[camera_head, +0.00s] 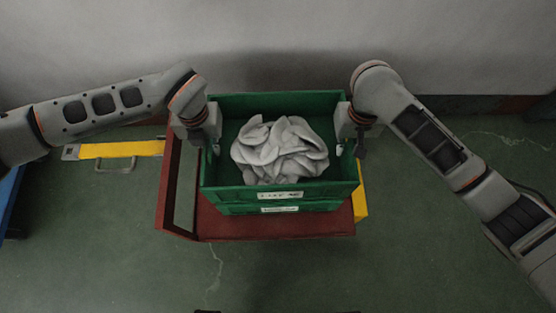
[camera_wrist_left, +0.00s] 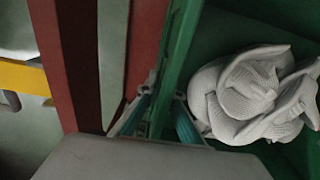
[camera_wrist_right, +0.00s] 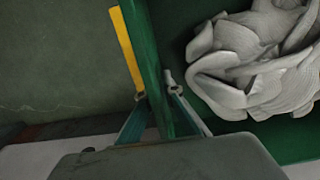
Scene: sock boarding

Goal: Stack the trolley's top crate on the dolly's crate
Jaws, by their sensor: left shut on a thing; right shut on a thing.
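A green crate (camera_head: 225,196) full of grey-white socks (camera_head: 280,152) is in the middle of the head view. A second green crate (camera_head: 235,209) shows just under its front edge, with its own label. Whether the two touch is hard to tell. Both are above a red carrier (camera_head: 270,231); I cannot tell if it is the trolley or the dolly. My left gripper (camera_head: 213,146) is shut on the upper crate's left wall, and the wall runs between its fingers in the left wrist view (camera_wrist_left: 163,98). My right gripper (camera_head: 345,146) is shut on the right wall.
A yellow bar (camera_head: 122,149) with a metal handle lies left of the carrier, and a yellow piece (camera_head: 360,195) shows at its right. A blue edge (camera_head: 10,200) is at the far left. A wall (camera_head: 275,45) stands behind. The floor (camera_head: 440,230) in front is clear.

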